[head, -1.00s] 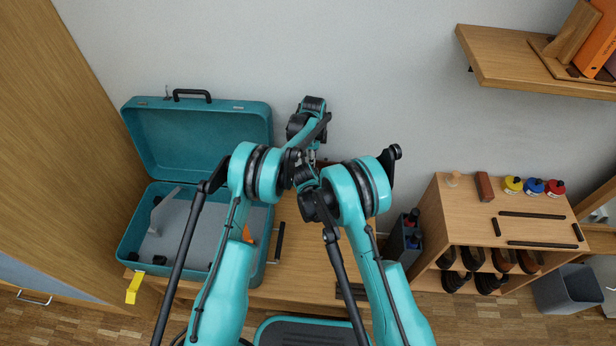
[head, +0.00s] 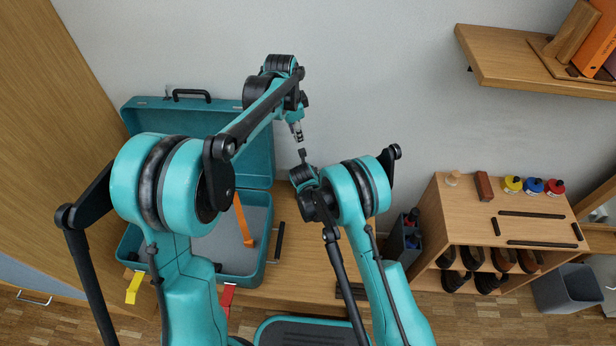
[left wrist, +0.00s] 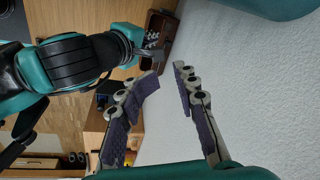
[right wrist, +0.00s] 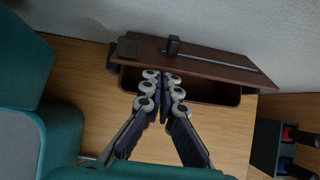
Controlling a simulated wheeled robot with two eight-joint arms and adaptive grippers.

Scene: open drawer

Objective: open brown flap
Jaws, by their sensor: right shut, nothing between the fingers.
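The brown flap (right wrist: 215,63) is a flat, dark brown board with a small black block on it and a thin metal strip along it. It lies over a brown box (right wrist: 215,92) by the wall; I cannot tell whether it is raised. My right gripper (right wrist: 162,78) is shut and empty, its fingertips in front of the box's near side. My left gripper (left wrist: 168,75) is open and empty, with the box (left wrist: 168,50) beyond its fingertips. In the head view, my left gripper (head: 299,138) is just above my right gripper (head: 303,155); my arms mostly hide the box.
An open teal case (head: 265,140) with an orange strap (head: 243,222) stands at left. A dark bottle holder (head: 402,240) and a wooden shoe rack (head: 455,215) are at right. A shelf (head: 530,65) hangs upper right. Some bench top (head: 310,262) is clear.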

